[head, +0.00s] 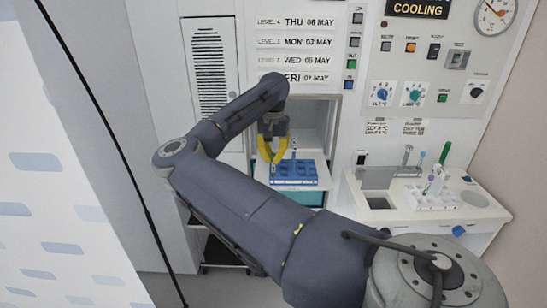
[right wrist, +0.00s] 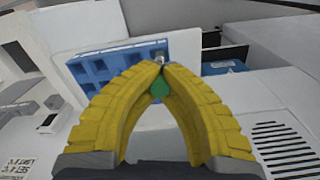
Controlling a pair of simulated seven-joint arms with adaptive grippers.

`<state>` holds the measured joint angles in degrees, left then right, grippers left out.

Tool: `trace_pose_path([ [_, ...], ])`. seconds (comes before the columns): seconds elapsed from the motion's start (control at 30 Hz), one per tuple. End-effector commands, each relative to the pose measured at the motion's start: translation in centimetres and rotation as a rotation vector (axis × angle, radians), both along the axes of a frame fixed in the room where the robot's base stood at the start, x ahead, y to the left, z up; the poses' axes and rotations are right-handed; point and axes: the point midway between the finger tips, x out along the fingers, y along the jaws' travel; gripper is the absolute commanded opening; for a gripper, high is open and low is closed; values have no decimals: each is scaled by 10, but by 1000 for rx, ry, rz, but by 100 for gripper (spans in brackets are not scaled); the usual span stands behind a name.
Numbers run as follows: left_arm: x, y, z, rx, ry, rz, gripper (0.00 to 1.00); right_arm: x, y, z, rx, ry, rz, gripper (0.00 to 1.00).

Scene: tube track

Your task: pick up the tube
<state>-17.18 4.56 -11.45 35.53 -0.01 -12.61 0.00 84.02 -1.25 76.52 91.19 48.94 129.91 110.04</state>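My right gripper (head: 273,164) has yellow fingers that point down at the left part of the blue rack (head: 307,172). In the right wrist view the fingers (right wrist: 160,66) come together at their tips. A green end of the tube (right wrist: 159,88) shows between them, and a small pale tip shows just beyond. The fingers look shut on this tube; most of it is hidden. The blue rack with square holes (right wrist: 98,69) lies right behind the fingertips. In the head view a thin pale upright tube (head: 294,146) stands at the rack's back. My left gripper is not in view.
The rack is in an open recess under the date labels (head: 295,41). A white counter (head: 480,212) at the right has a sink (head: 381,203) and a white holder with several tubes (head: 433,190). A vented cabinet (head: 209,72) stands left of the recess.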

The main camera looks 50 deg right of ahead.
Motion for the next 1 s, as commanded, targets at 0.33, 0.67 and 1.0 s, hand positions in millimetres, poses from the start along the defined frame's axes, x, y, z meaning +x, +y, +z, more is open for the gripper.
trace_pose_path([
  [0.33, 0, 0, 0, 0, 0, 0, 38, 0, 0, 0, 0, 0, 0, 0],
  [0.67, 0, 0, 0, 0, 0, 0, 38, 1, 0, 12, -1, -3, 1, 0],
  [1.0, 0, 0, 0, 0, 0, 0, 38, 1, 0, 64, -1, -4, 0, 0],
])
